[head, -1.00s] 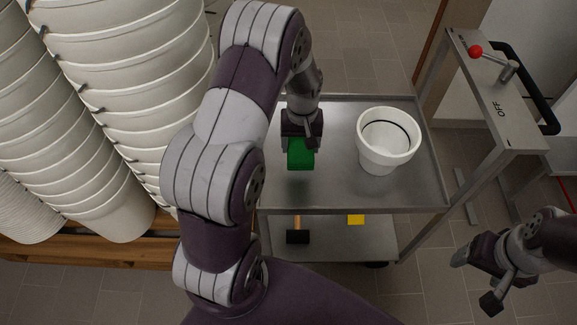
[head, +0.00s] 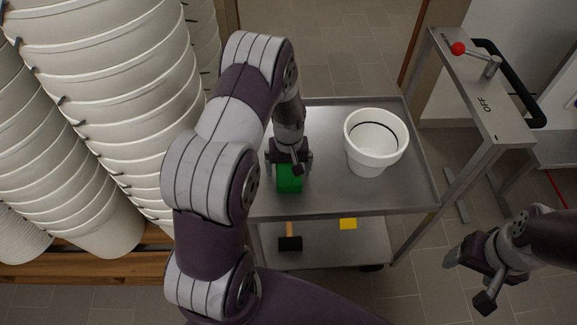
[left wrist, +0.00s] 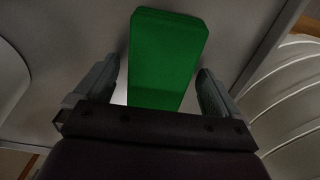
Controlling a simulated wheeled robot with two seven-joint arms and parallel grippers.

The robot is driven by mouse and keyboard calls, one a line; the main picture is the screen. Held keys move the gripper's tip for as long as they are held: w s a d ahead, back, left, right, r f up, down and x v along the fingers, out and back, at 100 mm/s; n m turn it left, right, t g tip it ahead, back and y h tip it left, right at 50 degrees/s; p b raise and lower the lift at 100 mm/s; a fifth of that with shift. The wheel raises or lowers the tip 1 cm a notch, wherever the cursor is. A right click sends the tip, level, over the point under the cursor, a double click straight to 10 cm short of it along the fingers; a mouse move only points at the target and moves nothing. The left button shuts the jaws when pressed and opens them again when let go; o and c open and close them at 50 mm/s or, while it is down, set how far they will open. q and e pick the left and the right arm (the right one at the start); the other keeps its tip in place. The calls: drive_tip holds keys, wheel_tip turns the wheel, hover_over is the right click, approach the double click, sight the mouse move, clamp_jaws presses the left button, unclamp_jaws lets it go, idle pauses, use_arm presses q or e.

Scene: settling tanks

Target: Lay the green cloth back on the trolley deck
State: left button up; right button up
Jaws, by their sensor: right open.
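The green cloth (head: 289,178) is a small folded block at the left part of the trolley's upper deck (head: 330,190), near its front edge. It appears to rest on the deck, though its underside is hidden. My left gripper (head: 289,166) is right above it, pointing down.
A white pot (head: 375,140) stands on the deck right of the cloth. The lower shelf holds a dark-headed hammer (head: 290,242) and a yellow block (head: 348,223). Tall stacks of white buckets (head: 110,110) stand at the left. A metal stand with a red-knobbed lever (head: 458,48) is at the right.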

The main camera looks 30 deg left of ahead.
sight(289, 169)
use_arm(q)
drive_tip(key=shift+r, duration=0.15)
wheel_tip(289, 169, up, 12)
drive_tip(key=p, duration=0.2)
drive_tip(key=s+d+r+m, duration=0.3)
drive_tip(key=s+d, duration=0.1)
drive_tip(key=s, duration=0.2)
drive_tip(key=s+d+r+m+t, duration=0.1)
drive_tip(key=s+d+r+m, duration=0.2)
drive_tip(key=s, duration=0.4)
drive_tip(key=shift+s+d+r+m, duration=0.25)
drive_tip(key=shift+d+m, duration=0.15)
drive_tip(key=shift+d, duration=0.15)
